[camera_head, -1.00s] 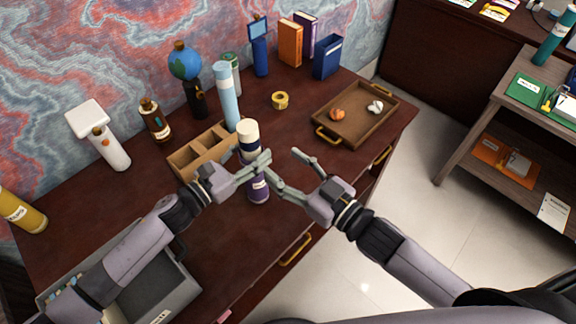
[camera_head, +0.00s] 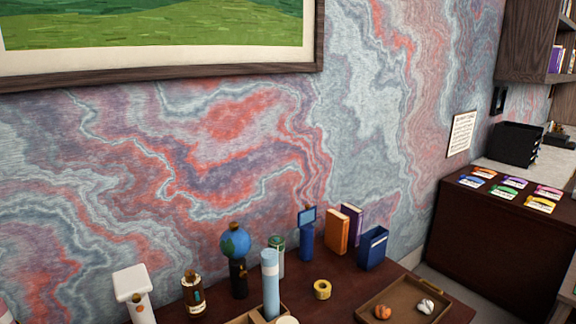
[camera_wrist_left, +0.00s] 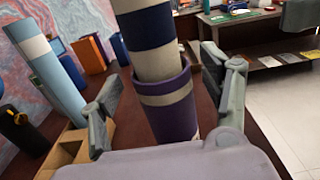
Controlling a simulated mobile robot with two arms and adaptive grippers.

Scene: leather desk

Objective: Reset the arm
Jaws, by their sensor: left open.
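In the left wrist view, my left gripper (camera_wrist_left: 165,85) is open, with one finger on each side of a striped navy and cream cylinder (camera_wrist_left: 150,35) and a purple cylinder with a pale band (camera_wrist_left: 172,105). The striped one stands above the purple one and seems to sit in its top. The fingers look apart from both. In the head view, neither gripper shows. My right gripper is in no current view.
Books (camera_head: 338,232), a globe-topped bottle (camera_head: 235,245), yellow tape (camera_head: 322,289) and a wooden tray (camera_head: 400,292) are on the desk (camera_head: 352,284). A patterned wall (camera_head: 200,150) rises behind.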

